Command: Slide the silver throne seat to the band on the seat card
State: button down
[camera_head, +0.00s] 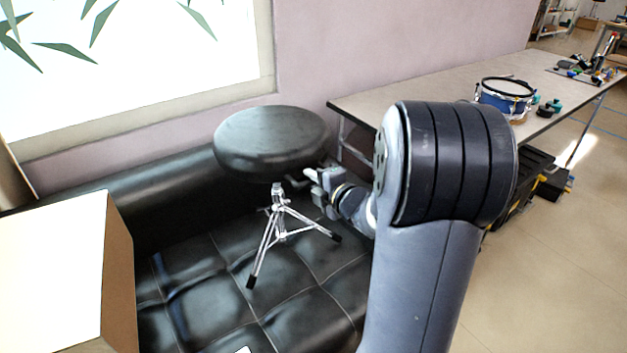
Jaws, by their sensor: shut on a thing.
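The drum throne stands upright on the black couch, with a dark round seat (272,140) on a silver tripod stand (278,225). My gripper (314,176) is at the right underside of the seat, shut on the throne seat; the exact grip point is small and partly hidden by the seat's edge and my arm. The tripod's feet rest on or near the couch cushion. No seat card or band can be made out for certain; a small white corner (243,350) shows at the bottom edge, cut off by the frame.
A box (118,270) with a bright top stands at the left. A long table (420,90) at the right holds a blue drum (506,100) and small items. The couch backrest (130,205) runs behind the throne. My arm hides part of the right side.

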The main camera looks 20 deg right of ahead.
jog(key=shift+f+b, duration=0.45)
jog(key=shift+f, duration=0.5)
jog(key=c, duration=1.5)
grip_release()
jog(key=shift+r, duration=0.1)
jog(key=p+v, duration=0.1)
jog(key=v, duration=1)
jog(key=shift+w, duration=0.1)
